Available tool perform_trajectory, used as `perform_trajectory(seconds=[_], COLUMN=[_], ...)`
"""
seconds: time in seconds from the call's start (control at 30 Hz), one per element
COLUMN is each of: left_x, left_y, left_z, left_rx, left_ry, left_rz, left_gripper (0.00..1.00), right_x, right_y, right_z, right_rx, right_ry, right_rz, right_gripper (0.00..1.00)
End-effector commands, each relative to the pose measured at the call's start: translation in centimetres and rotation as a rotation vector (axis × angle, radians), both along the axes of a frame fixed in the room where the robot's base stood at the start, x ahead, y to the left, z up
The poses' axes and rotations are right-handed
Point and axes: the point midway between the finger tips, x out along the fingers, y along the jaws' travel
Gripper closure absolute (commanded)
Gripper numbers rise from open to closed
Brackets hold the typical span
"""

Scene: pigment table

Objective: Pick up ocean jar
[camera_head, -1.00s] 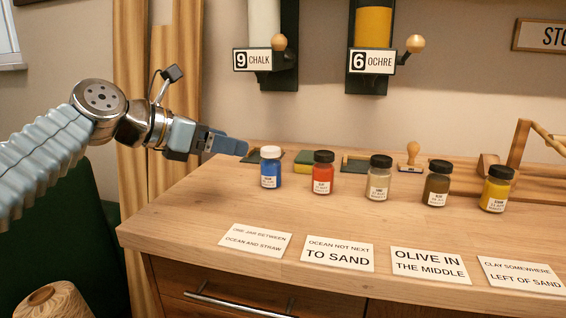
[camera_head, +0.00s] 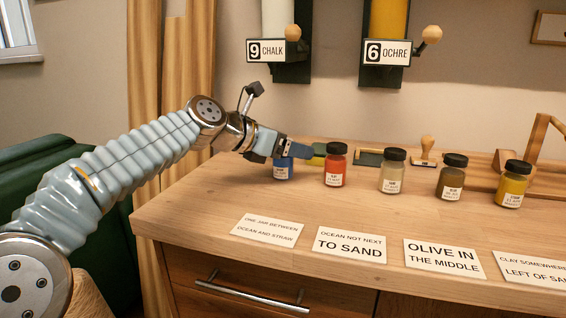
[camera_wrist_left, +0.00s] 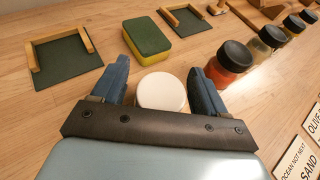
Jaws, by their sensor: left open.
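The ocean jar is the blue jar (camera_head: 283,171) with a white label, at the left end of the row on the table. In the head view my left gripper covers its top. In the left wrist view its white lid (camera_wrist_left: 161,92) shows between the two fingers. My left gripper (camera_head: 296,149) is open, with one finger on each side of the lid; it also shows in the left wrist view (camera_wrist_left: 160,85). I cannot tell whether a finger touches the jar. My right gripper is not in view.
A red jar (camera_head: 335,165) with a black lid stands close to the right, then pale, brown and yellow jars. A green-yellow sponge (camera_wrist_left: 153,36) and dark trays (camera_wrist_left: 63,62) lie behind. Rule cards (camera_head: 349,245) line the table's front. The wood between cards and jars is clear.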

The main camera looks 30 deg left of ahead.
Motion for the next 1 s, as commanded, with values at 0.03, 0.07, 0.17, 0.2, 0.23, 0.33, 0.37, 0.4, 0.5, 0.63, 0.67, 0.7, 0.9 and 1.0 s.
perform_trajectory(seconds=[0.03,0.07,0.17,0.2,0.23,0.33,0.37,0.4,0.5,0.63,0.67,0.7,0.9,1.0], left_x=[0.0,0.0,0.0,0.0,0.0,0.0,0.0,0.0,-0.1,-0.1,-0.1,-0.1,-0.1,0.0], left_y=[0.0,0.0,0.0,0.0,0.0,0.0,0.0,0.0,0.0,0.0,0.0,0.0,0.1,0.1], left_z=[0.0,0.0,0.0,0.0,0.0,0.0,0.0,0.0,0.0,0.1,0.1,0.1,0.4,1.4], left_rx=[0.0,0.0,0.0,0.0,0.0,0.0,0.0,0.0,0.0,0.0,0.0,0.0,0.0,0.001], left_ry=[-0.001,-0.001,0.0,0.0,0.0,0.0,0.0,0.0,0.0,-0.001,-0.001,-0.001,-0.001,-0.003], left_rz=[0.0,0.0,0.0,0.0,0.0,0.0,0.0,0.0,0.0,0.0,0.0,0.0,0.001,0.001], left_gripper=[0.27,0.27,0.3,0.36,0.41,0.56,0.61,0.67,0.82,0.89,0.89,0.89,0.9,0.9], right_x=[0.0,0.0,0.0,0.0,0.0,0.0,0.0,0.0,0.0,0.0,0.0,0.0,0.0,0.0], right_y=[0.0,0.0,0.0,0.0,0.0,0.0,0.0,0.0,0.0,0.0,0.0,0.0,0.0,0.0], right_z=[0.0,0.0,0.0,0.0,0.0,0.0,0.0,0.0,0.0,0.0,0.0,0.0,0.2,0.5], right_rx=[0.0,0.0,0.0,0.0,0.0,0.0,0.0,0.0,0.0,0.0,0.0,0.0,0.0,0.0], right_ry=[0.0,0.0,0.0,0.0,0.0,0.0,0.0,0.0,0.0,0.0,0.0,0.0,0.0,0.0], right_rz=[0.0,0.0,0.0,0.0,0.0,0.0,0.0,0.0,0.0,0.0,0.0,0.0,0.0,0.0], right_gripper=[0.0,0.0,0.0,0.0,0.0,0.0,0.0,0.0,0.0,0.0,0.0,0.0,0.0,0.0])
